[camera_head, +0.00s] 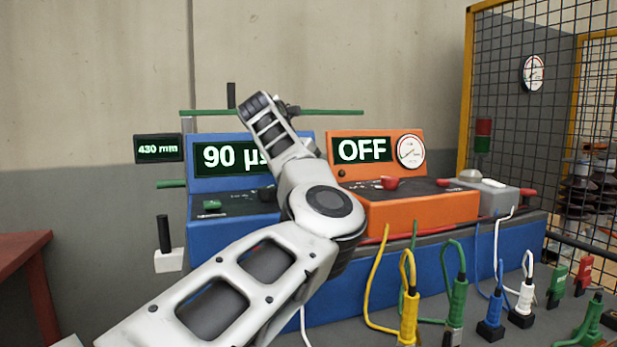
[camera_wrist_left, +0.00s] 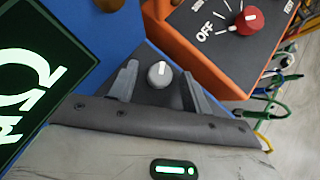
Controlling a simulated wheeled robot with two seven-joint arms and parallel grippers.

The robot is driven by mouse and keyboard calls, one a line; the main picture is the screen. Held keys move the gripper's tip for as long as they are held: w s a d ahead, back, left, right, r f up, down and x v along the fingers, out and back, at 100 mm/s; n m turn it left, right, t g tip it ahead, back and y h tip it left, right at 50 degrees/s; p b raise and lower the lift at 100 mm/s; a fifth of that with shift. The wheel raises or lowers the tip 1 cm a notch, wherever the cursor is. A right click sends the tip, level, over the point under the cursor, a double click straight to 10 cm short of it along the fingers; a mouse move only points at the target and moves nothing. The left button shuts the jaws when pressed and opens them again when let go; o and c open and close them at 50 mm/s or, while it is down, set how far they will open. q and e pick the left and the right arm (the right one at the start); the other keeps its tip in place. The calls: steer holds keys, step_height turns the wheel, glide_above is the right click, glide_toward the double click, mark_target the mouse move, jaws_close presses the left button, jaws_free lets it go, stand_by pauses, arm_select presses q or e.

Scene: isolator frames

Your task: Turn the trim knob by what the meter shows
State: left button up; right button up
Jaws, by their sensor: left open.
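A blue meter box (camera_head: 230,180) has a green display (camera_head: 225,155) reading 90, its unit partly covered by my arm. A small grey knob (camera_wrist_left: 160,76) with a white pointer line sits on the dark panel. My left gripper (camera_wrist_left: 160,67) is open, with one finger on each side of this knob. I cannot tell whether the fingers touch it. In the head view my left arm hides the knob and fingers. My right gripper is not in view.
An orange box (camera_head: 420,212) beside the blue one has an OFF display (camera_head: 363,150), a dial gauge (camera_head: 410,151) and a red knob (camera_head: 389,183), also in the wrist view (camera_wrist_left: 248,20). Several coloured cable plugs stand in front at right. A mesh fence (camera_head: 510,110) is behind.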

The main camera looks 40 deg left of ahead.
arm_select(q)
steer(key=v, duration=1.6)
